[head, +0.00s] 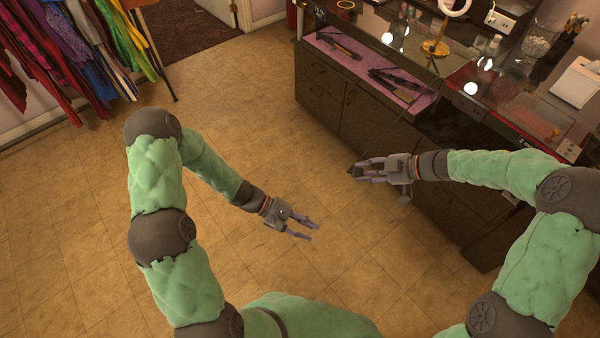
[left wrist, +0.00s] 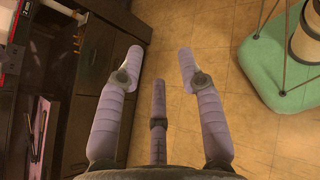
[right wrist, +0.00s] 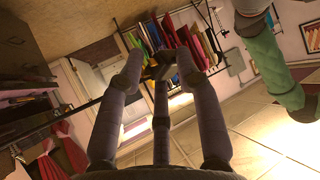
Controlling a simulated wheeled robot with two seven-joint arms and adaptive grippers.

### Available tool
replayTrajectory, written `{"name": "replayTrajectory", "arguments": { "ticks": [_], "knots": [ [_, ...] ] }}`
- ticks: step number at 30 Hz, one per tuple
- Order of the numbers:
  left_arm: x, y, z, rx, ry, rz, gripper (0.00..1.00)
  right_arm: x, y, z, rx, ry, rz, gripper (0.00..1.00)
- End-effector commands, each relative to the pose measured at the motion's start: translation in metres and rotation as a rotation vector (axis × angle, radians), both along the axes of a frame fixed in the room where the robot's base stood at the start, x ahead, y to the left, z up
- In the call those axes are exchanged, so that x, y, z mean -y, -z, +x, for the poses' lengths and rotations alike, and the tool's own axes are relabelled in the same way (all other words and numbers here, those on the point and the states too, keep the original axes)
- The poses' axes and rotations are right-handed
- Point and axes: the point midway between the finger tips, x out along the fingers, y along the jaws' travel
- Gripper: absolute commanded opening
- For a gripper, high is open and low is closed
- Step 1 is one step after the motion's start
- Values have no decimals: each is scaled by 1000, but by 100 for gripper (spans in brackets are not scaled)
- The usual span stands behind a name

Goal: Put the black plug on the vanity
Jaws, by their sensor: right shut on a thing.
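The vanity (head: 370,124) is a dark cabinet with drawers and a pinkish top, at the upper right of the head view. My right gripper (head: 360,171) is in front of the cabinet, lower than its top. It is shut on a small dark thing, which looks like the black plug (head: 354,171); the plug also shows between the fingertips in the right wrist view (right wrist: 158,70). Its exact shape is hard to make out. My left gripper (head: 314,232) is open and empty above the floor; its spread fingers show in the left wrist view (left wrist: 160,62).
Dark tools (head: 395,84) lie on the left part of the vanity top. Clothes (head: 85,45) hang at the upper left. The tiled floor (head: 245,110) between is clear.

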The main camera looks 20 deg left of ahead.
Motion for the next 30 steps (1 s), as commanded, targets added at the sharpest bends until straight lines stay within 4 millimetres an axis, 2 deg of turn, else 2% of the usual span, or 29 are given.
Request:
{"name": "replayTrajectory", "arguments": {
  "ticks": [1, 3, 6, 9, 12, 16, 20, 30],
  "knots": [
    [-5, -15, 17, 2, -61, -62, 38, 0, 0, 0, 0, 0, 0, 3],
    [-11, -38, 40, 10, -140, -153, 38, 0, 0, 0, 0, 0, 0, 3],
    [-23, -68, 68, 33, -233, -268, 38, 0, 0, 0, 0, 0, 0, 3],
    [-36, -92, 87, 60, -299, -356, 38, 0, 0, 0, 0, 0, 0, 3],
    [-45, -108, 99, 81, -341, -415, 38, 0, 0, 0, 0, 0, 0, 3],
    [-50, -118, 107, 97, -365, -450, 38, 0, 0, 0, 0, 0, 0, 3],
    [-42, -120, 111, 99, -367, -458, 38, 0, 0, 0, 0, 0, 0, 3],
    [9, -120, 128, 98, -365, -458, 38, 0, 0, 0, 0, 0, 0, 3]
  ]
}}
